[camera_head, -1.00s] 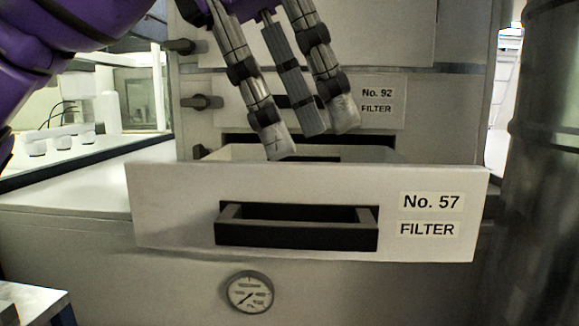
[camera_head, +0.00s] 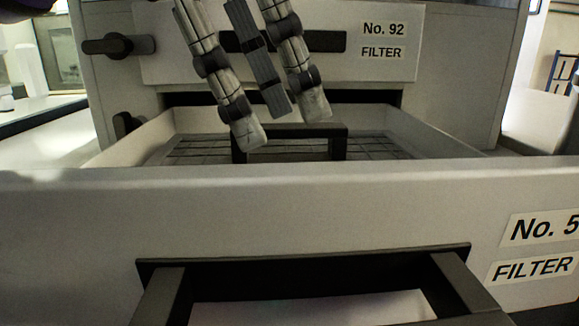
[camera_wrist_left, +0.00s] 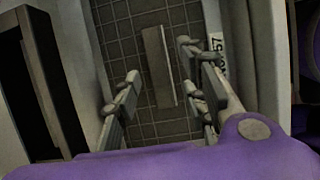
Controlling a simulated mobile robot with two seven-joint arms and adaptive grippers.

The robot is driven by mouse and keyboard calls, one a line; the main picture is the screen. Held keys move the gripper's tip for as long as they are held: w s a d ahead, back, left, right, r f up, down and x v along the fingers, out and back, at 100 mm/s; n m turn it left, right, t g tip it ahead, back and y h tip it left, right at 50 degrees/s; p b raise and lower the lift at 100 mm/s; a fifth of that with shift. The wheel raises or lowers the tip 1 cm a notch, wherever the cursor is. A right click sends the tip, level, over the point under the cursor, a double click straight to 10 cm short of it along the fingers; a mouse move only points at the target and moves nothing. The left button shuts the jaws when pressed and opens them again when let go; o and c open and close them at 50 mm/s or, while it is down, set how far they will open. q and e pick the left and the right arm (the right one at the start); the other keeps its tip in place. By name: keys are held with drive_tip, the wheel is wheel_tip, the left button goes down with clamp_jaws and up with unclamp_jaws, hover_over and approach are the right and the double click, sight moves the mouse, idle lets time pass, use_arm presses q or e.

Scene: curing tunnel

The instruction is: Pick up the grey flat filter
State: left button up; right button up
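The grey flat filter (camera_head: 195,150) lies inside the open drawer marked No. 57, as a dark gridded panel with a raised dark bar handle (camera_head: 338,142). In the left wrist view the gridded panel (camera_wrist_left: 120,45) and its long grey handle (camera_wrist_left: 155,60) show from above. My left gripper (camera_head: 281,122) is open and empty, fingers pointing down over the handle. In the left wrist view the left gripper (camera_wrist_left: 158,88) has its fingers spread on both sides of the handle, apart from it. The front panel hides the near part of the filter. My right gripper is not in view.
The No. 57 drawer front (camera_head: 70,230) with its black pull (camera_head: 310,272) stands closest. Its side walls (camera_head: 440,137) flank the filter. The No. 92 drawer (camera_head: 190,60) above is shut, behind my fingers. A dark knob (camera_head: 107,46) sticks out at left.

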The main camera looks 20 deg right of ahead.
sight(289, 156)
use_arm(q)
drive_tip(key=shift+x, duration=1.25)
drive_tip(key=shift+w, duration=0.1)
clamp_jaws()
drive_tip(key=shift+r, duration=0.1)
